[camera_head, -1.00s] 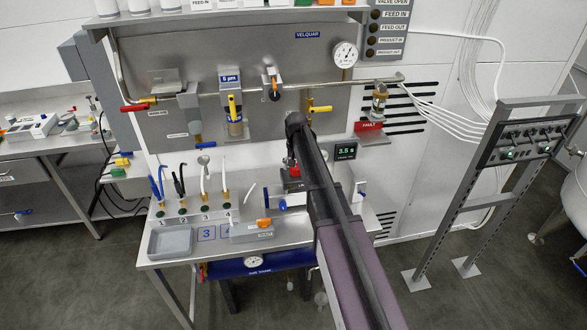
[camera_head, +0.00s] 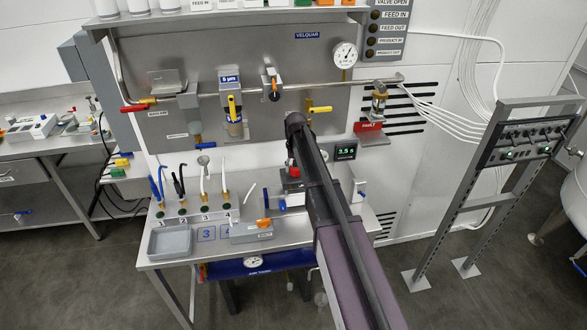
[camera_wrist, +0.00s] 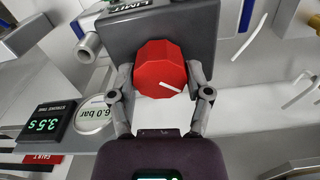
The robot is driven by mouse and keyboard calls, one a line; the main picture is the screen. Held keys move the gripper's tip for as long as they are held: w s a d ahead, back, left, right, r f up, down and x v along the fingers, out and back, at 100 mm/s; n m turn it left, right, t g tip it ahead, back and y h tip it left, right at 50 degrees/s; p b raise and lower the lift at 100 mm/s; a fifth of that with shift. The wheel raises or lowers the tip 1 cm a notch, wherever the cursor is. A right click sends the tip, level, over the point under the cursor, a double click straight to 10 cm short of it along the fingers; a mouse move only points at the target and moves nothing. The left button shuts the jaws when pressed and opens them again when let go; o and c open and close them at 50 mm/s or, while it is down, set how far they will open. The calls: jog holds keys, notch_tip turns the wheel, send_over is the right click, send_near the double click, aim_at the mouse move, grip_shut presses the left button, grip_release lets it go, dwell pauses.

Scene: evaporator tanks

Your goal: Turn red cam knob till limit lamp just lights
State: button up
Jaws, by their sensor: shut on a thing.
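The red cam knob (camera_wrist: 160,70) is a faceted red knob with a white pointer line on its face, on a dark grey box (camera_wrist: 108,35). In the wrist view the line points toward the lower right. My gripper (camera_wrist: 160,78) has one finger on each side of the knob and is shut on it. In the head view a bit of red (camera_head: 293,172) shows beside my arm, which hides most of the box. A label reading LIMIT (camera_wrist: 130,5) is cut off at the wrist view's top edge. I cannot see a limit lamp there.
A stroke-time display (camera_wrist: 45,122) reads 3.5 s, and a round gauge (camera_wrist: 93,118) reads 6.0 bar.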

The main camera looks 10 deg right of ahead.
jog(key=o, duration=1.1)
jog(key=shift+o, duration=0.2)
jog(key=s+f+n+b, duration=0.1)
jog(key=s, duration=2.8)
jog(key=shift+s+a, duration=0.15)
jog(key=shift+a, duration=0.15)
